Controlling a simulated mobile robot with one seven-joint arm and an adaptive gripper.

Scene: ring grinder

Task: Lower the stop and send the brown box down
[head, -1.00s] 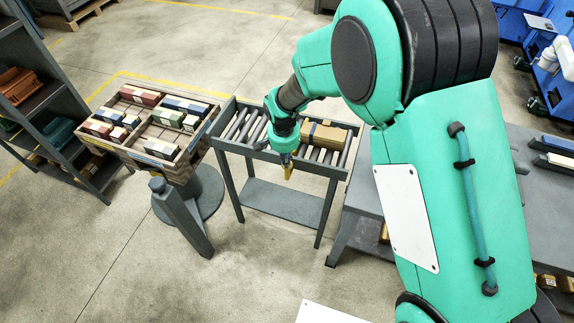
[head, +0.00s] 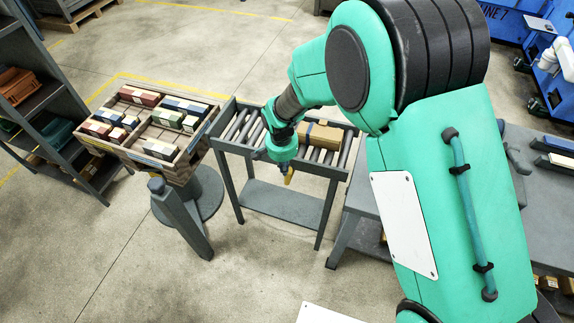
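The brown box (head: 321,136) lies on the roller conveyor (head: 245,131), right of my wrist. A dark blue band crosses it, and my wrist hides its left end. My gripper (head: 287,174) points down at the front rail of the conveyor, left of and in front of the box. A small yellow piece (head: 289,178) shows at its tip. I cannot tell whether this is a fingertip or a handle of the stop. The fingers are too small and covered to tell open from shut. I cannot make out the stop itself.
A tilted wooden tray (head: 140,137) with several coloured blocks stands left of the conveyor on a grey pedestal. A grey shelf rack (head: 58,115) is at the far left. A grey bench (head: 372,205) stands right of the conveyor.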

